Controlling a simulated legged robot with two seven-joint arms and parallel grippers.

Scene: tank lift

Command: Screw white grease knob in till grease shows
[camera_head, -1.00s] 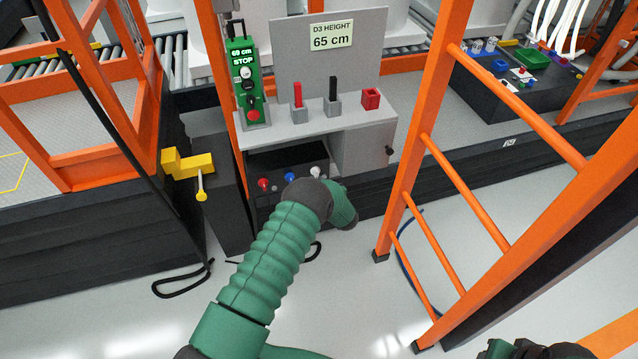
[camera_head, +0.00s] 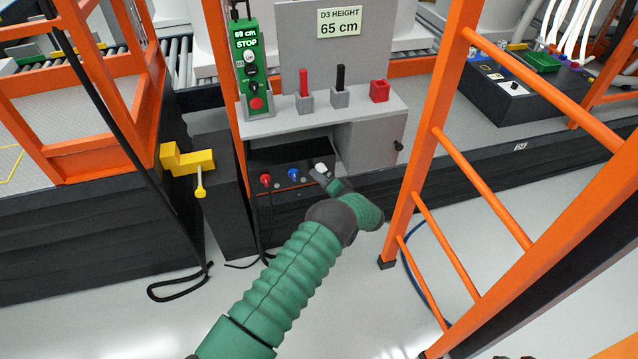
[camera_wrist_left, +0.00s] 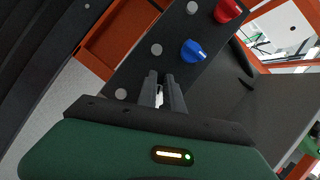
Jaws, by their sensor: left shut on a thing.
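The white grease knob (camera_head: 320,168) is the right-hand one of three knobs on a dark panel (camera_head: 290,187) low in the grey cabinet. My left gripper (camera_head: 318,176) reaches up to this knob from below right. The blue knob (camera_wrist_left: 193,50) and red knob (camera_wrist_left: 228,11) lie beyond. No grease can be made out. My right gripper is not clearly in view.
A green control box (camera_head: 250,80) reads 69 cm and STOP; a sign (camera_head: 338,21) reads D3 HEIGHT 65 cm. Red and black handles stand on the grey shelf (camera_head: 365,115). An orange ladder (camera_head: 435,140) rises to the right. A yellow lever (camera_head: 187,162) is at left.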

